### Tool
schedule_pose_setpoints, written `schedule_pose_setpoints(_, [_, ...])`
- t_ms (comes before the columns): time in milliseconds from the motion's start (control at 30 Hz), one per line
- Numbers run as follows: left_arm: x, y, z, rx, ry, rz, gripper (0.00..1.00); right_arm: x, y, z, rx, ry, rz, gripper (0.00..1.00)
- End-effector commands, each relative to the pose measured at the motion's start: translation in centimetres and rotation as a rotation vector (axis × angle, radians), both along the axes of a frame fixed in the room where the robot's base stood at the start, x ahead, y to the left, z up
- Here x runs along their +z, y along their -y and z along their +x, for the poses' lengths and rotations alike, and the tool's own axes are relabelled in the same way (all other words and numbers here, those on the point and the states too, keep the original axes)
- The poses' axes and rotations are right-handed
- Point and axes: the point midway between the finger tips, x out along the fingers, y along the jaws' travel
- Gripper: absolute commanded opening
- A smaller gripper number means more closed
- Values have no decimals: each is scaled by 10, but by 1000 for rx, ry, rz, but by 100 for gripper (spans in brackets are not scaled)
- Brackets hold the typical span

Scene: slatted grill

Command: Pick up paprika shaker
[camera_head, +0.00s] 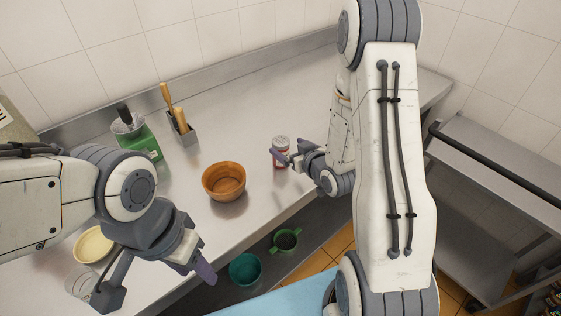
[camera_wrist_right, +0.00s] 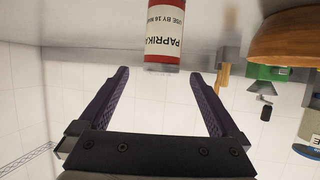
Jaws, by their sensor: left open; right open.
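The paprika shaker (camera_head: 281,146) stands upright on the steel counter, right of the wooden bowl, with a pale cap. In the right wrist view the paprika shaker (camera_wrist_right: 163,34) shows upside down with a white label and red bands. My right gripper (camera_head: 283,160) is open right beside it. In the right wrist view the right gripper (camera_wrist_right: 161,75) has its two purple fingers apart, with the shaker ahead of the gap between them, and nothing is held. My left gripper (camera_head: 204,273) is open and empty at the counter's front edge, partly hidden by its own wrist.
A wooden bowl (camera_head: 224,181) stands left of the shaker. Further left are a green scale-like box (camera_head: 144,146) and a grey utensil holder (camera_head: 184,133). A yellow bowl (camera_head: 93,244) and a glass (camera_head: 80,282) are near the left arm.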

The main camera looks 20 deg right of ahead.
Motion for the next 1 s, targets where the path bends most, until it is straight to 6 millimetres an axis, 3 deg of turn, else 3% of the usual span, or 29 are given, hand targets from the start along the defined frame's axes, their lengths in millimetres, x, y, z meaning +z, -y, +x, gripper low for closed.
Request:
schedule_pose_setpoints(33, [-15, 0, 0, 0, 0, 0, 50, -7, 0, 1, 0, 5, -2, 98])
schedule_pose_setpoints(100, [-23, 0, 0, -1, 0, 0, 50, -7, -1, 2, -2, 4, -2, 98])
schedule_pose_setpoints(300, [-31, 0, 0, -1, 0, 0, 50, -12, -4, 23, -1, 1, 0, 98])
schedule_pose_setpoints(467, [-26, 0, 0, -1, 0, 0, 50, -12, -6, 32, -1, -2, 0, 98])
schedule_pose_setpoints(733, [-10, 0, 0, 0, 0, 0, 50, -26, -11, 67, -1, 0, 1, 98])
schedule_pose_setpoints(1000, [-10, 0, 0, 0, 0, 0, 50, -30, -12, 74, -2, -1, 0, 98])
